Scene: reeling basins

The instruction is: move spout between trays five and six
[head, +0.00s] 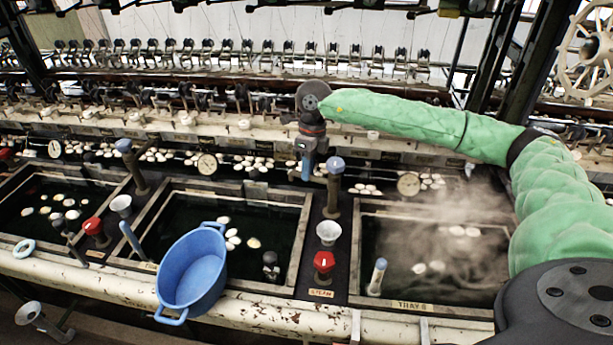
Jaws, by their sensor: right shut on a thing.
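My right gripper (306,168), at the end of the green-sleeved arm, points down over the back right corner of the middle basin (304,222). It is shut on the spout, which is mostly hidden by the gripper. A blue-capped dark post (334,187) stands just right of the gripper, on the divider between the middle basin and the right basin (358,240). The right basin has a label reading TRAY 6 (413,306); steam rises over its dark water. My left gripper is not in view.
A blue tub (191,272) sits at the front left of the middle basin. On the divider are a white funnel cup (328,233) and a red STEAM valve (323,263). Pale cocoons float in the basins. Another blue-capped post (133,167) stands left.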

